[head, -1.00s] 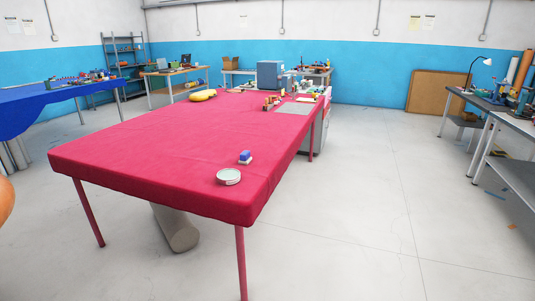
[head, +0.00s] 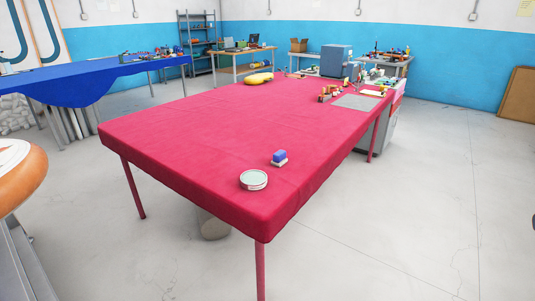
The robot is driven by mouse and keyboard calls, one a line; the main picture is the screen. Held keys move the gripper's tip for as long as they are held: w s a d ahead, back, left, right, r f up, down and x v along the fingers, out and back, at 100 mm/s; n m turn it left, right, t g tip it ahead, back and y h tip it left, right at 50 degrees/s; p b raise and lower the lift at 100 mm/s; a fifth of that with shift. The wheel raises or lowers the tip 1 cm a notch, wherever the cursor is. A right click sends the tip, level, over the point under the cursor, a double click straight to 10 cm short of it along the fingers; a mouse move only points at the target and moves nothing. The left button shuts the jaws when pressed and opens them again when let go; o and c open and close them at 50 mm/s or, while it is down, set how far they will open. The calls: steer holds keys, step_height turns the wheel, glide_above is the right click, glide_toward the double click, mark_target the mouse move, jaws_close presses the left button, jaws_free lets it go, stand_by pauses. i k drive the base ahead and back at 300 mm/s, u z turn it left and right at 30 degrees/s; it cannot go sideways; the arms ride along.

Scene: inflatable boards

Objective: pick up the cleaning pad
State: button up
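What looks like the cleaning pad, a small block with a blue top and a pale base (head: 280,158), lies on the red-covered table (head: 190,135) toward its near right part. A round, shallow tin with a pale top (head: 254,180) stands just in front of it and to its left, a little apart. My gripper is not in view.
A yellow object (head: 258,78) and several small items lie at the table's far end, near a grey mat (head: 356,102). A blue-covered table (head: 90,77) stands at the left. An orange rounded object (head: 22,178) is at the near left edge. The floor at right is clear.

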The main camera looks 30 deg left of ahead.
mark_target(279, 159)
steer(key=u, duration=0.4)
steer(key=i, duration=1.05)
steer(key=u, duration=0.85)
steer(key=i, duration=0.55)
steer(key=u, duration=0.15)
steer(key=k, duration=0.95)
steer(key=u, duration=0.15)
steer(key=i, duration=0.95)
steer(key=z, duration=0.05)
